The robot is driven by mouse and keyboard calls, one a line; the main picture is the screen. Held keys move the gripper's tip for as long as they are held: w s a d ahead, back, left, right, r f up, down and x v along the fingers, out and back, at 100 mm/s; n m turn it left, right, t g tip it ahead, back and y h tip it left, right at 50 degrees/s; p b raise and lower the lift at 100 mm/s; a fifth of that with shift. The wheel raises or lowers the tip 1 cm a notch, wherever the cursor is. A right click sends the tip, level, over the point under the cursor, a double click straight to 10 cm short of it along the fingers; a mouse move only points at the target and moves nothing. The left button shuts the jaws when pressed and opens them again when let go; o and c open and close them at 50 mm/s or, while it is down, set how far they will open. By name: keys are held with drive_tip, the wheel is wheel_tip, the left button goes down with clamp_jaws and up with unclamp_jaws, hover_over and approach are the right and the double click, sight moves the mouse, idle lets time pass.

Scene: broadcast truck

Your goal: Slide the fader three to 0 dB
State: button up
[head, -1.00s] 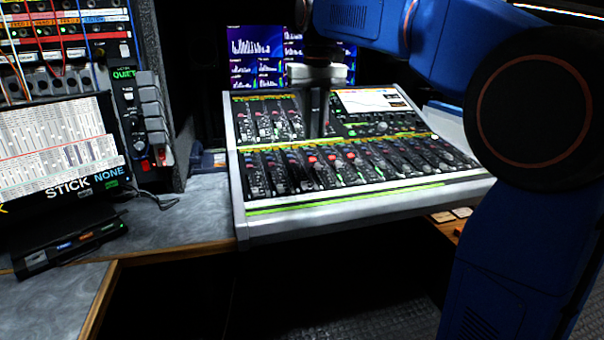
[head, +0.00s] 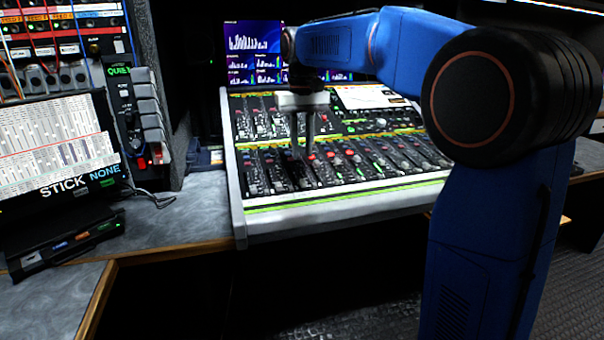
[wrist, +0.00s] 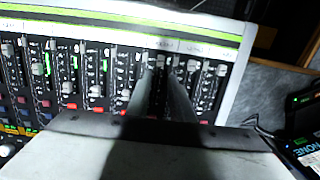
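The mixing console (head: 340,200) has a lower bank of faders (head: 340,166) below an upper bank. My gripper (head: 303,150) points down over the left part of the lower bank, with its two fingers slightly apart. In the wrist view, the gripper fingers (wrist: 160,78) reach over a strip near the right end of the bank, and the console's front edge is at the top. A dark fader strip (wrist: 161,62) shows by the fingertips. I cannot tell whether the fingers touch a cap. The fingers and shadow hide part of the neighbouring strips, and fader numbers are not readable.
A monitor with graphs (head: 253,52) stands behind the console. At left are a tilted screen (head: 55,140), a black box (head: 65,240) on the grey desk (head: 170,225), and a patch rack (head: 62,50) with cables. Neighbouring faders stand close on both sides of my fingers.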

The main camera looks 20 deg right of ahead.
sight(302, 172)
wheel_tip(302, 172, down, 8)
drive_tip(key=shift+f, duration=0.1)
idle(0.4)
clamp_jaws()
